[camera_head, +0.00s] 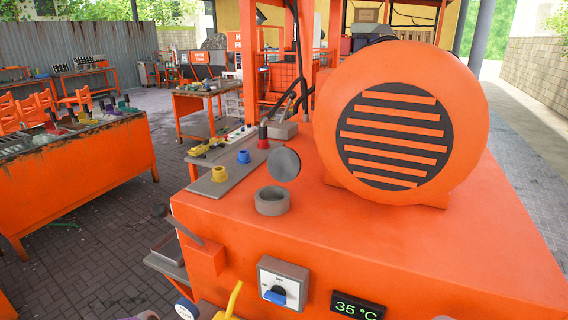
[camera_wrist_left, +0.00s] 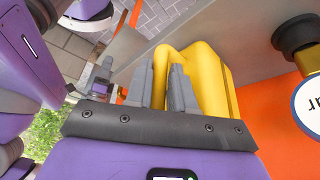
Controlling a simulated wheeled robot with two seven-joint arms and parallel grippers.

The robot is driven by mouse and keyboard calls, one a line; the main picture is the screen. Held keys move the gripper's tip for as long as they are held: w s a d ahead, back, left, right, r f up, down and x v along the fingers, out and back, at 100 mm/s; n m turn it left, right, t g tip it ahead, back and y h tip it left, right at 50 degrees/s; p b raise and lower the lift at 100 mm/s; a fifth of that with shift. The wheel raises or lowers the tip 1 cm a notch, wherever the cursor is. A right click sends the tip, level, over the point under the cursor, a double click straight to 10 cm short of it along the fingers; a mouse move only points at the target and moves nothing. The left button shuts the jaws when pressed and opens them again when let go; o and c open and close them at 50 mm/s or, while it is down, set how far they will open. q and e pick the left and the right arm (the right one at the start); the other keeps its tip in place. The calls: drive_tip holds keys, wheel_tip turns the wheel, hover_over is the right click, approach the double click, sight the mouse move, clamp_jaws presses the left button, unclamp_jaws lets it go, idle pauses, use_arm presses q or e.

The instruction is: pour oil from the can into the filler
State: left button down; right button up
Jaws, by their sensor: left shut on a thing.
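The yellow can (camera_wrist_left: 207,75) fills the upper middle of the left wrist view. My left gripper (camera_wrist_left: 165,78) is shut on it, with yellow plastic between the grey fingers. In the head view only a thin yellow part of the can (camera_head: 234,299) shows at the bottom edge, below and in front of the orange machine's top; the rest is out of frame. The filler (camera_head: 271,203) is a short grey round neck on the near left of the machine's top. A grey disc-shaped lid (camera_head: 285,165) stands upright behind it, leaving the neck open.
The orange machine (camera_head: 240,240) carries a big round motor housing (camera_head: 460,110) right of the filler. A grey lever (camera_head: 180,225), a blue switch (camera_head: 276,294) and a display (camera_head: 358,307) sit on its front. Yellow and blue caps (camera_head: 219,174) stand left of the filler.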

use_arm(q)
drive_tip(key=shift+w+r, duration=0.1)
drive_tip(key=shift+r+p, duration=1.05)
drive_tip(key=shift+r, duration=0.4)
